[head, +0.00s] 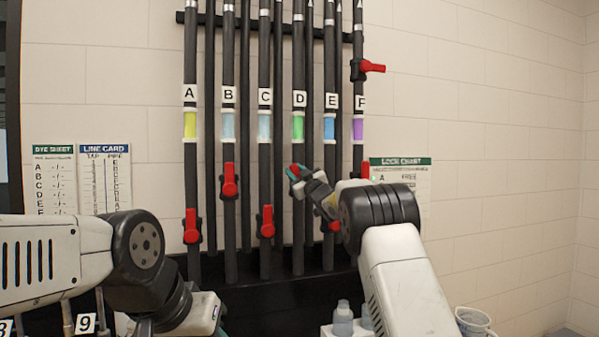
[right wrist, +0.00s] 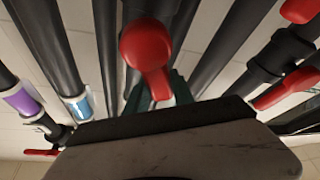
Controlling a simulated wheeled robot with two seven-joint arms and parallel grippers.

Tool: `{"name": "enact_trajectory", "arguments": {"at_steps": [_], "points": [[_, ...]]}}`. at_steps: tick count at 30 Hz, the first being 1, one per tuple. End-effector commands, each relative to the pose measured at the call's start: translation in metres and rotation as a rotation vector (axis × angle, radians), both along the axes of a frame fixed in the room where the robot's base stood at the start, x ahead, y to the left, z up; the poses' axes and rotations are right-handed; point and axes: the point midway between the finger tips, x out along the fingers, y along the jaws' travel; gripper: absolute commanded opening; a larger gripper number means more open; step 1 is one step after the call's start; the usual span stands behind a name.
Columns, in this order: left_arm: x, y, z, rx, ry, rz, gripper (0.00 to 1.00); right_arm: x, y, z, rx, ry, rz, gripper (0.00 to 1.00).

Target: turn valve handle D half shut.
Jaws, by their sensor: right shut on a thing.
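Pipe D (head: 299,72) is a dark upright pipe with a white letter label and a green band (head: 298,126). My right gripper (head: 296,172) is at pipe D below that band and covers most of the red valve handle there; a little red shows at its tips. In the right wrist view the red handle (right wrist: 147,48) has a round hub, and its lever (right wrist: 158,85) lies between my green fingertips (right wrist: 155,98), which are shut on it. The handle's exact angle is hard to tell. My left gripper (head: 212,313) is low at the left, away from the pipes, its fingers mostly hidden.
Red handles on pipes A (head: 192,227), B (head: 230,181), C (head: 267,222) and E (head: 334,226) stand close around. Another red handle (head: 373,67) points sideways at upper right. Wall charts (head: 54,180) hang left. A bottle (head: 343,322) and cup (head: 472,321) stand below right.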

Motion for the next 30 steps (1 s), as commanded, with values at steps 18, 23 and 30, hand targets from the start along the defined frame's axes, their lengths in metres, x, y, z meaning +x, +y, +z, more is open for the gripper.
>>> {"name": "enact_trajectory", "arguments": {"at_steps": [18,23,30], "points": [[0.0,0.0,0.0,0.0,0.0,0.0,0.36,-0.005,0.015,-0.011,-0.29,-0.095,0.001,0.0],[0.0,0.0,0.0,0.0,0.0,0.0,0.36,-0.005,0.016,-0.011,-0.303,-0.099,0.001,0.0],[0.0,0.0,0.0,0.0,0.0,0.0,0.36,-0.005,0.016,-0.012,-0.303,-0.098,0.001,0.0]]}}
